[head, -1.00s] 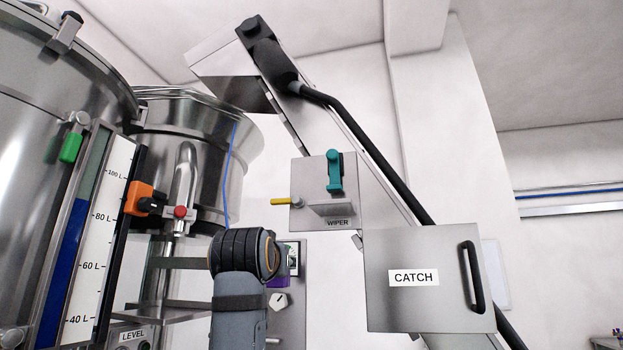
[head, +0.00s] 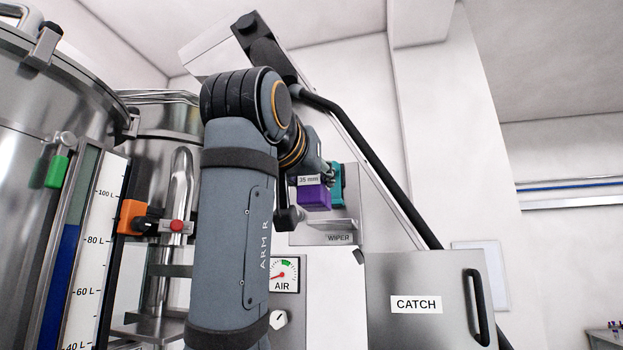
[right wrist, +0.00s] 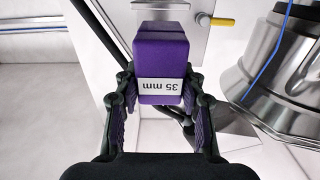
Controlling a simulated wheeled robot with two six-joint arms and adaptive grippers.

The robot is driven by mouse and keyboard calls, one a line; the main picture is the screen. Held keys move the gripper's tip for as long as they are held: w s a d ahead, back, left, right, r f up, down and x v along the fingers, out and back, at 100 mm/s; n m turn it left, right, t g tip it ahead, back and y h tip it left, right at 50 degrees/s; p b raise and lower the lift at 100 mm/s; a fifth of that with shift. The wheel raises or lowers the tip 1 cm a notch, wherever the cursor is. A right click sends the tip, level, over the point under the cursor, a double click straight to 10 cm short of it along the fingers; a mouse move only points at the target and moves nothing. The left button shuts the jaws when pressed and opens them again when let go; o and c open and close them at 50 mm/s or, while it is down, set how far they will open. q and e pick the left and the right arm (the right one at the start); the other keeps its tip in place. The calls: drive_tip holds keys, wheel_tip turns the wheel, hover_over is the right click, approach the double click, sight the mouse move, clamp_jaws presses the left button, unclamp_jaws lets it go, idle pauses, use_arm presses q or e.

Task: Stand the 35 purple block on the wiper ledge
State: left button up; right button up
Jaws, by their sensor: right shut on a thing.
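The purple block (head: 313,197) carries a white "35 mm" label and is held up in front of the wiper box. My right gripper (head: 326,178) is shut on it, largely hidden behind my arm and the block. In the right wrist view the block (right wrist: 160,60) sits between the two fingers (right wrist: 160,85), its label upside down. The wiper ledge (head: 325,227) is a grey shelf with a "WIPER" label below it. In the head view the block appears just above the ledge, with a small gap. My left gripper is not in view.
A yellow lever (right wrist: 222,22) shows in the right wrist view. The "CATCH" box (head: 420,285) is at lower right, the air gauge (head: 284,274) below, and steel vessels at left.

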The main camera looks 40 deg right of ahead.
drive_tip(key=shift+w+d+r, duration=0.15)
drive_tip(key=shift+w+d, duration=0.05)
drive_tip(key=shift+d, duration=0.15)
drive_tip(key=p+x, duration=0.1)
drive_tip(key=x, duration=0.4)
drive_tip(key=shift+w+f, duration=0.1)
drive_tip(key=shift+f, duration=0.1)
drive_tip(key=shift+w+d+r, duration=0.1)
drive_tip(key=shift+w+d, duration=0.05)
drive_tip(key=shift+d, duration=0.15)
drive_tip(key=shift+w, duration=0.1)
drive_tip(key=shift+x, duration=4.65)
idle(1.1)
drive_tip(key=o, duration=1.3)
